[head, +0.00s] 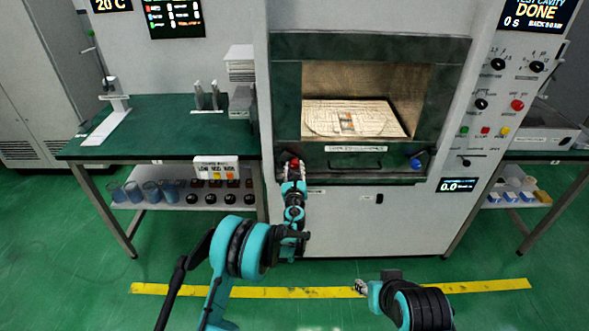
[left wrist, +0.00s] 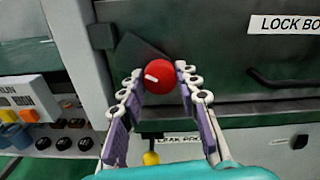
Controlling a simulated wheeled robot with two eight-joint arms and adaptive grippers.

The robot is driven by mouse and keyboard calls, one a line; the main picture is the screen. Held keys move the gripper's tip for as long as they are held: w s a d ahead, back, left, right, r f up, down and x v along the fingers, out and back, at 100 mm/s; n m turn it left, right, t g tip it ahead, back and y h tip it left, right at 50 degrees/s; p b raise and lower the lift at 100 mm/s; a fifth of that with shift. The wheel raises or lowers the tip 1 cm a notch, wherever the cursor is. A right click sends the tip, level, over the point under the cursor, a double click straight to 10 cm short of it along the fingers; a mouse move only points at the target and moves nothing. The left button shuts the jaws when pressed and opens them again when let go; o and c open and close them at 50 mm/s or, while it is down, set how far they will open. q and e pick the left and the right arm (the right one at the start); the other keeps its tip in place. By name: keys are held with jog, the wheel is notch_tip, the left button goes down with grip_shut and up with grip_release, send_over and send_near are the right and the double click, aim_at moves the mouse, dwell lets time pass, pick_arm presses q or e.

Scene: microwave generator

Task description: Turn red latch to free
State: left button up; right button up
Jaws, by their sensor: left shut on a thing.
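The red latch (left wrist: 159,77) is a round red knob with a white mark, on the left end of the dark green panel below the cavity. In the left wrist view the white mark points up and to the left. In the head view the red latch (head: 293,163) shows just above my left gripper (head: 293,171). My left gripper (left wrist: 160,86) has one finger on each side of the knob and is shut on it. My right gripper (head: 361,287) is low in front of the machine, apart from everything; its fingers are too small to read.
A blue knob (head: 415,164) sits at the panel's right end. A dark bar handle (left wrist: 285,80) lies right of the red latch. A yellow knob (left wrist: 151,158) is below it. A green workbench (head: 165,126) stands on the left. The floor by the yellow line is clear.

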pick_arm(q)
jog(key=shift+n, duration=0.3)
jog(key=n+b, duration=0.1)
jog(key=n, duration=0.2)
jog(key=shift+n, duration=0.3)
jog(key=n, duration=0.3)
jog(key=shift+n+b, duration=0.3)
jog(key=n, duration=1)
jog(key=o, duration=1.2)
jog(key=shift+c, duration=0.2)
jog(key=shift+s, duration=0.1)
